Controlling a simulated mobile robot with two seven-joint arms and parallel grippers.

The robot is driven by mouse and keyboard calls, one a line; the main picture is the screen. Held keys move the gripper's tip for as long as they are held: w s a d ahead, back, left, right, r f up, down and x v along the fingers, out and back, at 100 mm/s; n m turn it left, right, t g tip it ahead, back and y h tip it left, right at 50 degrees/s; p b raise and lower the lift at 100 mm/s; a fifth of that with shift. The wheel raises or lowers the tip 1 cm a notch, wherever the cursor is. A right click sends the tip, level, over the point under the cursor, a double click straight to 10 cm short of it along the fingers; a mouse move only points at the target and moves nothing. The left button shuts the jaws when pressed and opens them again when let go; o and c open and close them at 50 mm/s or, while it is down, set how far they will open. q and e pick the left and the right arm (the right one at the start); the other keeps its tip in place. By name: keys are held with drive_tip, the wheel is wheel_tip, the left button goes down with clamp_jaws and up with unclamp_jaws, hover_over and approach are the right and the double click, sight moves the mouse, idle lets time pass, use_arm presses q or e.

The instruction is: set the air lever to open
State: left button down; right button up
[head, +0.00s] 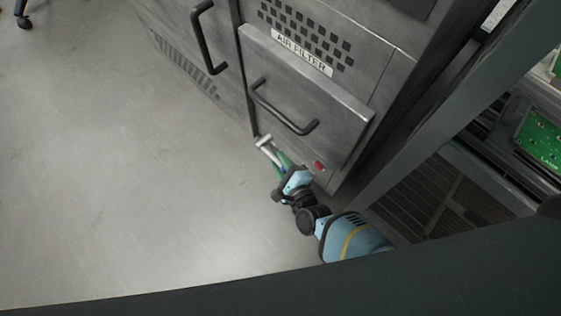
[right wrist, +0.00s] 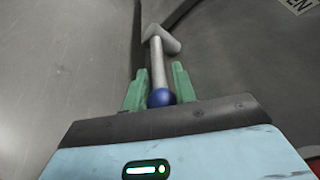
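The air lever is a grey metal rod (right wrist: 157,62) with a blue ball knob (right wrist: 161,97) at its near end and a thick grey pivot at its far end. In the head view the lever (head: 264,142) shows low on the front of the grey cabinet. My right gripper (head: 275,163) reaches it from below. In the right wrist view its green fingers (right wrist: 159,88) stand apart, one on each side of the knob and rod. Whether they touch the knob cannot be told. My left gripper is not in view.
The cabinet has a drawer front (head: 300,85) with a black handle (head: 284,108) above the lever and an "AIR FILTER" label (head: 302,53). A red part (head: 318,166) sits right of the lever. A partial label (right wrist: 299,5) reads "EN". Open floor (head: 120,170) lies left.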

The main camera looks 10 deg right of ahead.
drive_tip(key=c, duration=0.5)
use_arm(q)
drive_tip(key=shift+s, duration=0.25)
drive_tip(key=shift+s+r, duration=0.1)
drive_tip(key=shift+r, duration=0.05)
